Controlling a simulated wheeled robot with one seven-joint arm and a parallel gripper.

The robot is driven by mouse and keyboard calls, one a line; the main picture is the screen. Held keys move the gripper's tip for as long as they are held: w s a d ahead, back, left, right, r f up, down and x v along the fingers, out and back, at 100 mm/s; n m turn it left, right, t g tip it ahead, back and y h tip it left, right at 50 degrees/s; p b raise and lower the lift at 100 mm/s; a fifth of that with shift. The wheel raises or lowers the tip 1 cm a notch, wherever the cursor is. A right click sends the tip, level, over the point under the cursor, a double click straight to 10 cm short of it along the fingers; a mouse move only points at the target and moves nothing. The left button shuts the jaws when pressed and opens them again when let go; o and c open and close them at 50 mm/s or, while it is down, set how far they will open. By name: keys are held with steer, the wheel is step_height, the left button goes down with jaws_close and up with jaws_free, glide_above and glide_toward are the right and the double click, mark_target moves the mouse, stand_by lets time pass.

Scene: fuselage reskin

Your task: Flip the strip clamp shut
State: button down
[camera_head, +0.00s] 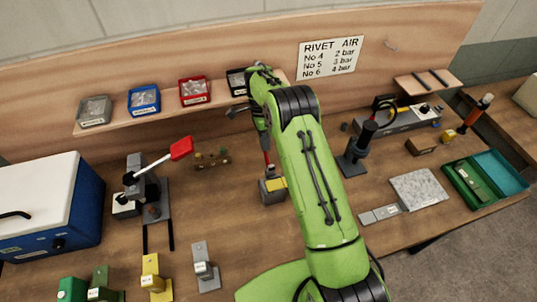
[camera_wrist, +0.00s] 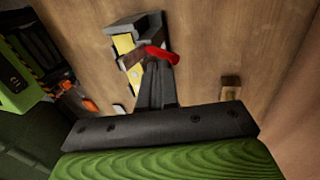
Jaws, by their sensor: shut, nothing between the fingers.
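The strip clamp (camera_head: 273,190) appears to be the small grey block with a yellow strip at mid-table, partly covered by my arm in the head view. In the wrist view the clamp (camera_wrist: 122,46) lies beyond my fingers, with a red handle (camera_wrist: 160,54) next to the fingertips. In the head view a red piece stands upright above the block. My gripper (camera_wrist: 154,70) is shut and empty, its fingers pointing at the clamp. I cannot tell whether the fingertips touch the red handle.
A lever press (camera_head: 150,190) with a red paddle stands left of the clamp. A blue cooler (camera_head: 45,205) is at the far left. A black post stand (camera_head: 357,150) is to the right. Several bins sit on the back shelf (camera_head: 120,118). Bare table lies in front of the clamp.

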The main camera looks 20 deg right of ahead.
steer(key=shift+s+f+p, duration=0.15)
steer(key=shift+s+f, duration=0.1)
steer(key=shift+s, duration=0.45)
steer(key=shift+s+f+p, duration=0.15)
steer(key=shift+s+f, duration=0.15)
steer(key=shift+s, duration=0.35)
steer(key=shift+s+f+p, duration=0.15)
steer(key=shift+s+f, duration=0.1)
steer(key=shift+s, duration=0.45)
